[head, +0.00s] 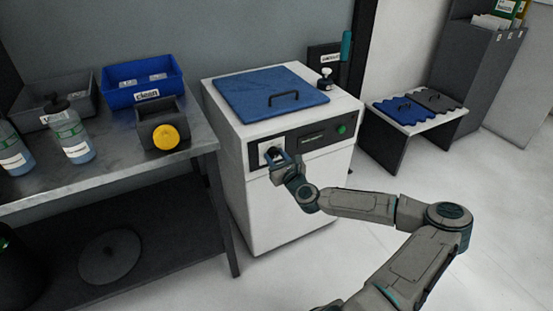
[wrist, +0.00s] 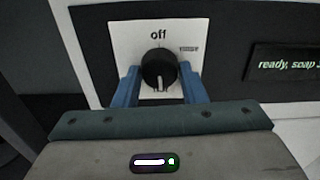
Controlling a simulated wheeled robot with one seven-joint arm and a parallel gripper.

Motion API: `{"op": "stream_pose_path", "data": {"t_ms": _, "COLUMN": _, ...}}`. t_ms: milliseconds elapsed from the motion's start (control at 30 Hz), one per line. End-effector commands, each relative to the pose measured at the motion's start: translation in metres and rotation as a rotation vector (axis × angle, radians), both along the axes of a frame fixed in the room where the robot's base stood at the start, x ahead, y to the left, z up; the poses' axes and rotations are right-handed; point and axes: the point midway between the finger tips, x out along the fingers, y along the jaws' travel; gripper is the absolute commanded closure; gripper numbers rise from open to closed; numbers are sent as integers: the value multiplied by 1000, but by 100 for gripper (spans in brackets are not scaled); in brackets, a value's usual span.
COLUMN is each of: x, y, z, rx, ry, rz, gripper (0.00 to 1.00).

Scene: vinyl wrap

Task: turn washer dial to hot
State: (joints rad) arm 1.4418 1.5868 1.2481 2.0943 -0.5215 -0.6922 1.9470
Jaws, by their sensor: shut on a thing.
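The white washer (head: 290,195) stands in the middle of the head view, with a blue lid on top. Its black dial (wrist: 159,66) sits on a white plate (wrist: 125,45) on the front panel. "off" is printed above the dial, and a smaller label to its right is too blurred to read. A white mark on the dial points down, away from "off". My gripper (wrist: 161,76) has its two blue fingers shut on the dial, one on each side. In the head view my gripper (head: 278,160) is at the panel's left end and partly hides the dial.
The washer's display (wrist: 290,65) reads "ready, soap", then is cut off. A green button (head: 341,129) is right of it. A metal table (head: 105,168) with bins and bottles stands left. A low bench (head: 405,128) stands right. The floor in front is clear.

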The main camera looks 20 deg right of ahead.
Motion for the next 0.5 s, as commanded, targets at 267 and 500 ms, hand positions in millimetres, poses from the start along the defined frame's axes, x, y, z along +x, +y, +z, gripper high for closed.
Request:
{"op": "stream_pose_path", "data": {"t_ms": 267, "x": 0, "y": -1, "z": -1, "rx": 66, "ry": 3, "rz": -2, "gripper": 85}}
{"op": "stream_pose_path", "data": {"t_ms": 500, "x": 0, "y": 0, "z": -1, "rx": 74, "ry": 4, "rz": -2, "gripper": 85}}
